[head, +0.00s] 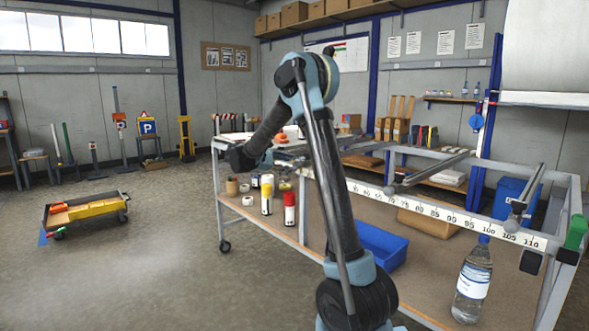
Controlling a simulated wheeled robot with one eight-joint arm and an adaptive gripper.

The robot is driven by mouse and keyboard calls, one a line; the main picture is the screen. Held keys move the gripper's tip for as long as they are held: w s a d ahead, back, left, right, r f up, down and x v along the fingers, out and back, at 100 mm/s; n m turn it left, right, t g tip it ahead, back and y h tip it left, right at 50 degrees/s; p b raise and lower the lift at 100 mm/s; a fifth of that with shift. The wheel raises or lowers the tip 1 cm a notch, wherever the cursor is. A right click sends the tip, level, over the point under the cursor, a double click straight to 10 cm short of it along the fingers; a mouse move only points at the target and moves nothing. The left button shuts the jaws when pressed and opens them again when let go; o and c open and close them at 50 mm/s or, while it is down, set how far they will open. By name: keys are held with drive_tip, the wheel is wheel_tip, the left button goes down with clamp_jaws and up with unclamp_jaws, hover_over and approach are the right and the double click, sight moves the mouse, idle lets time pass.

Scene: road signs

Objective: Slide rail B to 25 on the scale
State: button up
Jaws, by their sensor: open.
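A white scale strip (440,212) runs along the front beam of the metal frame, with numbers readable from 70 up to 110 at the right. The lower numbers are not visible. Two grey rails lie across the frame. I can read no letter on either, so I cannot tell which is B. My gripper (241,158) is a small dark shape at the arm's end, left of the scale and apart from both rails. Its fingers are hard to make out.
A water bottle (472,281), a blue bin (382,246) and spray cans (290,212) stand on the lower shelf. A green handle (576,232) is at the frame's right corner. A yellow-loaded cart (88,211) stands left; the floor between is clear.

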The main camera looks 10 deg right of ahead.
drive_tip(key=v, duration=0.7)
drive_tip(key=shift+f, duration=0.1)
drive_tip(key=s+d+f+m+g+y, duration=0.2)
drive_tip(key=s+d+m+y, duration=0.1)
drive_tip(key=s+d, duration=0.7)
drive_tip(key=s+d+f+m+g+y, duration=0.25)
drive_tip(key=s+d, duration=0.55)
drive_tip(key=s, duration=0.4)
drive_tip(key=s+f+m+y, duration=0.2)
drive_tip(key=s+f, duration=0.3)
drive_tip(key=s, duration=0.3)
drive_tip(key=s+a+f+m+y, duration=0.1)
drive_tip(key=s+f+m+y, duration=0.2)
drive_tip(key=s+f, duration=0.2)
drive_tip(key=s+a+f+m+y, duration=0.1)
drive_tip(key=s+f, duration=0.5)
drive_tip(key=s, duration=0.6)
drive_tip(key=m+y, duration=0.1)
drive_tip(key=m, duration=0.1)
drive_tip(key=shift+m, duration=0.35)
drive_tip(key=shift+s+a+y, duration=0.1)
drive_tip(key=shift+s+y, duration=0.05)
drive_tip(key=shift+y, duration=0.1)
